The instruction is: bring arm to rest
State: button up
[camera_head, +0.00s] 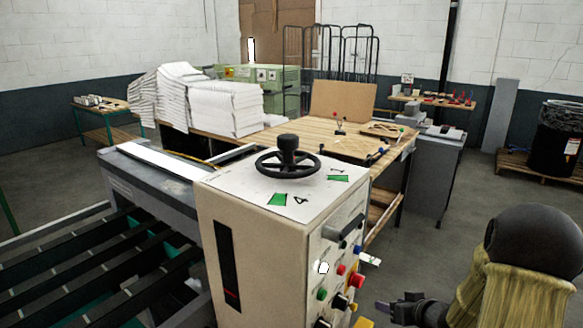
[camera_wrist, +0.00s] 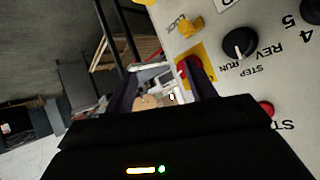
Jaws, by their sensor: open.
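My gripper (camera_head: 388,307) is low at the right in the head view, beside the front panel of the beige control cabinet (camera_head: 258,232). In the wrist view my gripper (camera_wrist: 163,84) has its two dark fingers spread apart, with nothing held between them. The right finger overlaps the view of a red button on a yellow plate (camera_wrist: 185,52); I cannot tell whether they touch. A black rotary knob (camera_wrist: 240,43) marked REV, STEP and RUN is to the right of it.
The panel carries several protruding buttons and knobs, such as a red button (camera_head: 356,280). A handwheel (camera_head: 287,162) tops the cabinet. A wooden workbench (camera_head: 345,146) stands behind. Grey floor (camera_head: 440,235) is open to the right of the cabinet. A black drum (camera_head: 557,140) stands far right.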

jog(key=s+a+r+g+h, duration=0.2)
jog(key=s+a, duration=0.3)
jog(key=s, duration=0.4)
jog(key=s+a+r+m+g+h, duration=0.1)
jog(key=s+a+g, duration=0.4)
jog(key=s, duration=0.5)
notch_tip(320, 180, up, 2)
jog(key=shift+s+a+r+m+h, duration=0.15)
jog(key=shift+a+m+h, duration=0.15)
jog(key=shift+a+h, duration=0.35)
jog(key=shift+a, duration=0.1)
jog(key=c, duration=0.4)
jog(key=shift+c, duration=0.2)
